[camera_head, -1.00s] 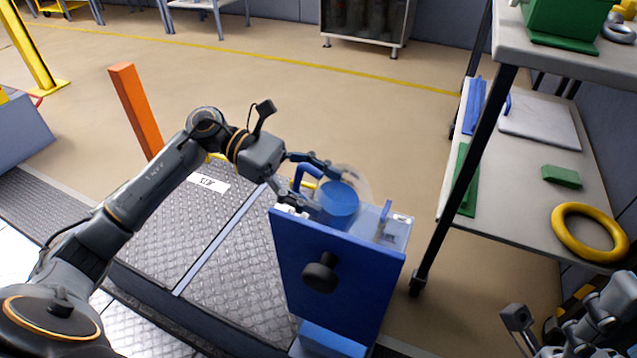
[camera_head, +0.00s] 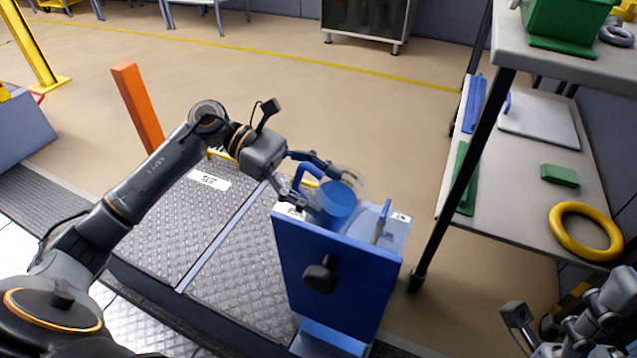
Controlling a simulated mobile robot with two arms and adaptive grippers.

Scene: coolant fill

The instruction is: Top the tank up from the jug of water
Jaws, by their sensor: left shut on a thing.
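The jug (camera_head: 336,199) is clear, with blue water inside and a blue handle (camera_head: 308,172). My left gripper (camera_head: 318,183) is shut on the jug at its handle side, just above the tank's top. The tank (camera_head: 330,270) is a blue box with a dark round knob on its front. A small blue upright piece (camera_head: 383,220) stands on its pale top to the right of the jug. The jug hides part of the tank's top, so I cannot see whether any water flows. My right gripper (camera_head: 530,335) is partly in view at the lower right corner, and its fingers are unclear.
A shelf rack (camera_head: 510,190) stands on the right, with a yellow ring (camera_head: 586,232), a green block (camera_head: 560,175) and a white board (camera_head: 540,125). An orange post (camera_head: 137,107) rises behind my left arm. Tread-plate platforms (camera_head: 240,300) lie left of the tank.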

